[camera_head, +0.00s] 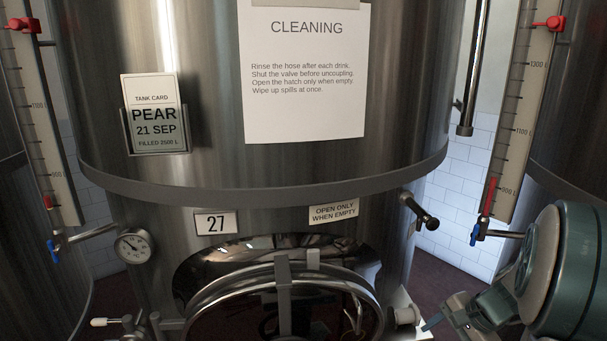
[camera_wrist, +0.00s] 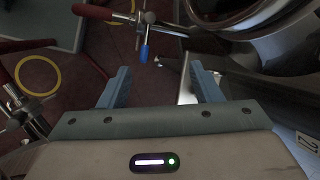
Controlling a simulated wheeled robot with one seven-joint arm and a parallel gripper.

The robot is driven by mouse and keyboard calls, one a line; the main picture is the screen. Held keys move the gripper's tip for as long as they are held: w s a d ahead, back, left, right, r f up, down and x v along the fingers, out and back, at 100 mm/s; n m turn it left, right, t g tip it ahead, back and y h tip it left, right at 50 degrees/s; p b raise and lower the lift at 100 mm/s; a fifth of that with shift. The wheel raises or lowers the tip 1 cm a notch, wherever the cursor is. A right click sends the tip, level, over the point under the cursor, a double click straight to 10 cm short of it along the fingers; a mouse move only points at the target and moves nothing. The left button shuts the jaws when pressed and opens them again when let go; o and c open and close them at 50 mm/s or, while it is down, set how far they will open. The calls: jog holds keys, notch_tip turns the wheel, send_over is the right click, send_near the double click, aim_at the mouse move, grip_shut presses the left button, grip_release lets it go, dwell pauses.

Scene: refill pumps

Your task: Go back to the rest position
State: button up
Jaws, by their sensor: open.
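My gripper (camera_wrist: 162,87) is open in the wrist view, its two blue fingers apart with nothing between them. Dark red floor shows beyond them. In the head view my gripper (camera_head: 434,322) is at the lower right, partly cut off by the bottom edge. It appears just right of the round hatch (camera_head: 370,292) of tank 27 in the picture; I cannot tell the gap between them.
The steel tank (camera_head: 210,90) fills the middle, with a dial gauge (camera_head: 132,246) and a black-handled tap (camera_head: 426,218). Level gauges with valves stand at both sides. The wrist view shows a blue-handled valve (camera_wrist: 144,52) and a yellow ring (camera_wrist: 38,76).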

jog(key=s+a+r+n+h, duration=0.4)
jog(key=s+a+r+n, duration=0.4)
jog(key=s+a+n, duration=0.4)
jog(key=shift+s+a+r+n+t+h, duration=0.3)
jog(key=shift+s+a+r, duration=0.1)
jog(key=shift+s+a, duration=0.35)
